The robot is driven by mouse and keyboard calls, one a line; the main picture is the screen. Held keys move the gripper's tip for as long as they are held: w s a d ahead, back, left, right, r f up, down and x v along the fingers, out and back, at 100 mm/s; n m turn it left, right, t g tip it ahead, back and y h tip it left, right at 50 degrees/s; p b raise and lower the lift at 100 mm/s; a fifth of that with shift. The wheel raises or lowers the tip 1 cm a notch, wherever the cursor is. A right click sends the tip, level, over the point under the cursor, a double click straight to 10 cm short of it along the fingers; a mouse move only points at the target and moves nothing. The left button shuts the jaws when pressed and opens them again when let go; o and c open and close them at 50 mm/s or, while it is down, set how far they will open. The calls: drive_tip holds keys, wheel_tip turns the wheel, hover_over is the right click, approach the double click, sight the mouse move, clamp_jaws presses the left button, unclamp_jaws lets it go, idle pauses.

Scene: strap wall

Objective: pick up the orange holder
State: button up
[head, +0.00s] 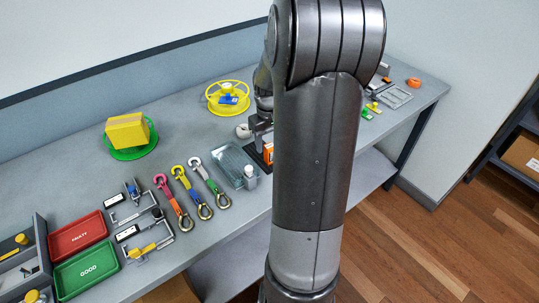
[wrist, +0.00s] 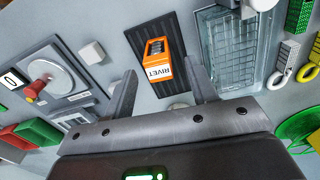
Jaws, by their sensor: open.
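The orange holder (wrist: 163,68) has a white label reading RIVET and a dark slotted opening. In the wrist view it sits on a black ribbed mat (wrist: 148,38), between and just beyond the fingertips of my open gripper (wrist: 160,76). No contact between the fingers and the holder shows. In the head view only a sliver of the orange holder (head: 269,151) shows beside my arm, which hides the rest. My gripper (head: 256,128) shows there in part, above the mat.
A clear tray (wrist: 228,45) lies close right of the mat in the wrist view, with a white-capped bottle (head: 250,177) beside it in the head view. A device with a red-tipped lever (wrist: 45,85) and a white block (wrist: 92,52) stand to the left.

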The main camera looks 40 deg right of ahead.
wheel_tip(320, 180, down, 5)
drive_tip(key=shift+d+r, duration=0.1)
drive_tip(key=shift+c, duration=0.5)
drive_tip(key=c, duration=1)
